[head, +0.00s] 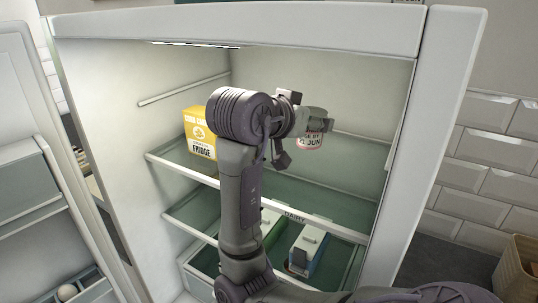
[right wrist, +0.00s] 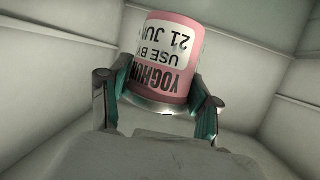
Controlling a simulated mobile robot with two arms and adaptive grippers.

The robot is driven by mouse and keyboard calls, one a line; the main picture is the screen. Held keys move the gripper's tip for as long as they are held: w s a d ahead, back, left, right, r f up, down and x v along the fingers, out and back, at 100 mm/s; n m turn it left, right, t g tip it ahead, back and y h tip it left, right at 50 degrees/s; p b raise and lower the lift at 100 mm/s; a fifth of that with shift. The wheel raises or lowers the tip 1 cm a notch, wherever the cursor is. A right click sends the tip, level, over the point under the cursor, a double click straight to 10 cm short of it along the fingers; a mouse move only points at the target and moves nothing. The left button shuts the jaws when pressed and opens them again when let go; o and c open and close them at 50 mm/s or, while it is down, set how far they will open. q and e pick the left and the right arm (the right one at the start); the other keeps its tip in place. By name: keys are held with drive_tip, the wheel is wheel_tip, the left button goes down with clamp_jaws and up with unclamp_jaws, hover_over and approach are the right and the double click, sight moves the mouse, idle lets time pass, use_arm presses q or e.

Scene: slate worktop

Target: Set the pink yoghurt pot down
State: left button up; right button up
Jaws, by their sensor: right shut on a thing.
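The pink yoghurt pot (head: 311,143) is inside the open fridge, with its white label reading "21 JUN" partly showing. My right gripper (head: 298,127) is shut on it, and the gripper and wrist hide part of the pot. In the right wrist view the pot (right wrist: 160,60) sits between the two fingers of the gripper (right wrist: 157,100), its label upside down in the picture. The pot appears over the upper glass shelf (head: 340,176); I cannot tell whether it touches the shelf. My left gripper is not in view.
A yellow carton (head: 199,133) stands at the left of the upper shelf. The shelf right of it looks clear. Below, a shelf edge is marked "DAIRY" (head: 294,216), with cartons (head: 307,250) lower down. The open fridge door (head: 30,190) is at left.

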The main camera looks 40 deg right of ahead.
drive_tip(key=w+a+f+p, duration=0.1)
drive_tip(key=w+f, duration=0.1)
drive_tip(key=w, duration=0.1)
drive_tip(key=w+a+f+p, duration=0.1)
drive_tip(key=w+f, duration=0.1)
drive_tip(key=w, duration=0.2)
drive_tip(key=w+a+f+p, duration=0.1)
drive_tip(key=w+f+p, duration=0.1)
drive_tip(key=w, duration=0.1)
drive_tip(key=shift+w+a, duration=0.1)
drive_tip(key=shift+w, duration=0.1)
drive_tip(key=shift+w+f, duration=0.1)
drive_tip(key=shift+f, duration=0.2)
drive_tip(key=f+p, duration=0.2)
drive_tip(key=f, duration=0.1)
drive_tip(key=shift+a, duration=0.2)
drive_tip(key=shift+f, duration=0.25)
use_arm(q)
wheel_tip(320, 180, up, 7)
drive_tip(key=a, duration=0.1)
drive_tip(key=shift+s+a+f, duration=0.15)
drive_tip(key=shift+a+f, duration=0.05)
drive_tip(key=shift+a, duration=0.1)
use_arm(e)
drive_tip(key=shift+d+f, duration=0.1)
drive_tip(key=shift+d, duration=0.05)
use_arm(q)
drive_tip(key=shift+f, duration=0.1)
